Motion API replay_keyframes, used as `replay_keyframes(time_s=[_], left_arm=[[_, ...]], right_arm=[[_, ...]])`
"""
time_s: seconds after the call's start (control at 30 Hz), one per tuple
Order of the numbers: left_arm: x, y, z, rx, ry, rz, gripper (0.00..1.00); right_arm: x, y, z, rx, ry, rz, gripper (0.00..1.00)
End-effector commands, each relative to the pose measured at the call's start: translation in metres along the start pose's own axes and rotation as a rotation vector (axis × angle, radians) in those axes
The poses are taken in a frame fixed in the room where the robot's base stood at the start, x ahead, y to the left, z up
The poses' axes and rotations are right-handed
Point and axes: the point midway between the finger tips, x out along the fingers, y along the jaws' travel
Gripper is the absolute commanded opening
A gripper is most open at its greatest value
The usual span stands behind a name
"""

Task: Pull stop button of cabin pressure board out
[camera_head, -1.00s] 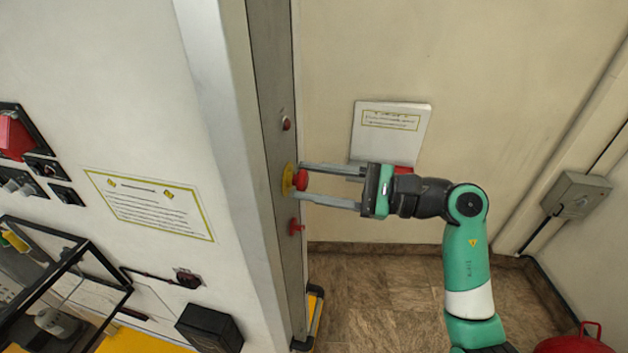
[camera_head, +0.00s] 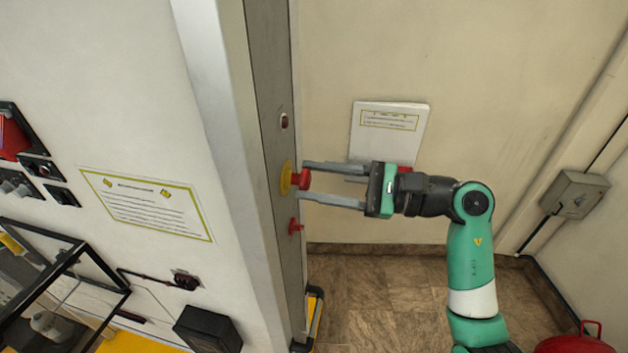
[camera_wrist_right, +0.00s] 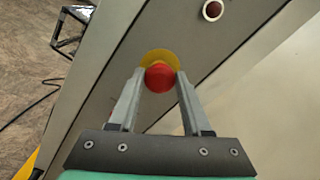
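The red stop button (camera_head: 304,179) sits in front of a yellow disc (camera_head: 286,179) on the grey side face of the cabin pressure board (camera_head: 273,80). It also shows in the right wrist view (camera_wrist_right: 160,77). My right gripper (camera_head: 301,181) comes in from the right, one finger above the button and one below. In the wrist view its fingertips (camera_wrist_right: 159,76) lie close against both sides of the button, and it looks shut on it. The button stands out from the disc. My left gripper is not in view.
A small indicator (camera_head: 284,120) is above the button on the same face, and a smaller red knob (camera_head: 295,226) is just below. A white notice (camera_head: 388,134) hangs on the wall behind. A grey wall box (camera_head: 576,195) is far right. The space around my right arm is clear.

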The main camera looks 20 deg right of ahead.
Motion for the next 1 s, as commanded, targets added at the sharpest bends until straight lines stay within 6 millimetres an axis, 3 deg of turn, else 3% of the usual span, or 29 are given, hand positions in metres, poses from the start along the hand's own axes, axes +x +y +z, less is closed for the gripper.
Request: replay_keyframes(time_s=[0.03, 0.17, 0.57, 1.0], left_arm=[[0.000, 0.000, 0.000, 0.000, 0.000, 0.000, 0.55], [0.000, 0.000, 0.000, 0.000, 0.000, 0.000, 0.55], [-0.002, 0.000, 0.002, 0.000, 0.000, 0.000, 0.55], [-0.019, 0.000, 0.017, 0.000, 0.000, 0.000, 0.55]], right_arm=[[-0.002, -0.001, 0.001, -0.002, -0.001, -0.001, 0.56], [-0.002, -0.001, 0.001, -0.001, 0.000, -0.001, 0.79], [-0.010, -0.001, -0.001, -0.002, 0.001, -0.004, 0.79], [-0.103, 0.000, -0.002, -0.002, 0.002, -0.004, 0.79]])
